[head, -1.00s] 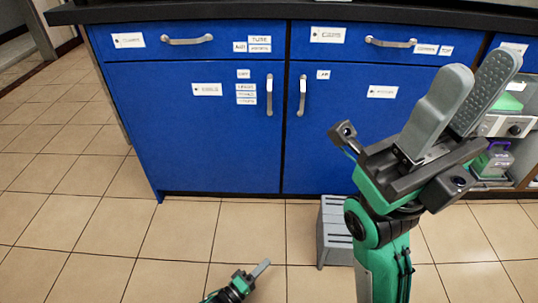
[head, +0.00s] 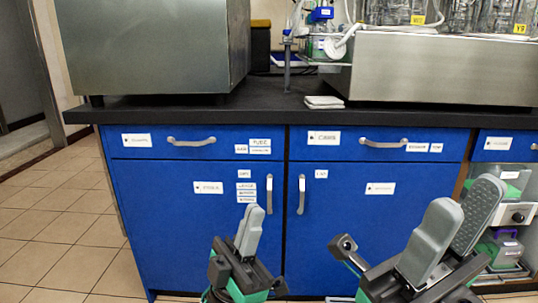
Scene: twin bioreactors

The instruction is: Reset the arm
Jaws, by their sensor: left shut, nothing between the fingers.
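My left gripper (head: 248,230) is low in the middle of the head view, pointing up in front of the blue cabinet's left door. Its grey fingers are together with nothing between them. My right gripper (head: 455,228) is at the lower right, in front of the right door and the open shelf. Its two broad grey fingers stand apart, with a gap between them and nothing held. The lower parts of both arms are cut off by the bottom edge.
A blue cabinet (head: 150,190) with drawers carries a black worktop (head: 200,112). Large steel units stand on it at the left (head: 150,45) and right (head: 440,70). A folded white cloth (head: 324,102) lies between them. Tiled floor (head: 60,225) is free at the left.

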